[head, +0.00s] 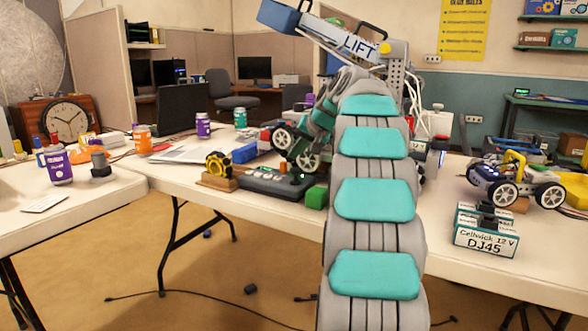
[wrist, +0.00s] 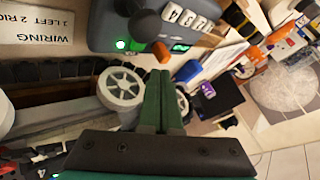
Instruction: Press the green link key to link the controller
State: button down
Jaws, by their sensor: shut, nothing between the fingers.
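The dark controller (head: 262,184) lies on the table left of my arm in the head view. In the wrist view the controller (wrist: 105,22) is at the top, with a black ball-topped stick (wrist: 145,25) and white numbered keys (wrist: 185,17). A bright green light (wrist: 120,44) and a smaller green spot (wrist: 180,47) show on its near edge, with an orange part (wrist: 160,50) between them. I cannot tell which green one is the link key. My gripper (wrist: 160,73) is shut and empty, its tips just short of the orange part in the picture; contact is not visible.
A wheeled robot labelled LIFT (head: 360,45) stands close behind my arm; its wheel (head: 283,138) is near the controller. A green block (head: 316,197) sits at the controller's right. A battery pack (head: 485,232) and another wheeled robot (head: 520,185) are at right.

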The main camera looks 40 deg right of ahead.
jog(key=shift+r+p, duration=0.85)
jog(key=shift+r, duration=0.45)
jog(key=s+a+f+n+g+y, duration=0.15)
jog(key=s+a+f, duration=0.25)
jog(key=a, duration=0.5)
jog(key=s+a+f+n+g, duration=0.15)
jog(key=s+a+f, duration=0.25)
jog(key=a, duration=0.5)
jog(key=s+a+f+n+g+y, duration=0.15)
jog(key=s+a+f, duration=0.25)
jog(key=a, duration=0.5)
jog(key=s+a+f+n+g+h, duration=0.1)
jog(key=s+f, duration=0.4)
jog(key=s, duration=0.5)
jog(key=s+a+f+n+g, duration=0.2)
jog(key=s+a+f, duration=0.3)
jog(key=s, duration=0.5)
jog(key=s+a+f+n+g+h, duration=0.1)
jog(key=s+a+f, duration=0.4)
jog(key=s, duration=0.5)
jog(key=shift+s+a+n+g+h, duration=0.25)
jog(key=shift+s+n+g+h, duration=0.15)
jog(key=shift+g, duration=0.85)
jog(key=shift+w+f, duration=0.1)
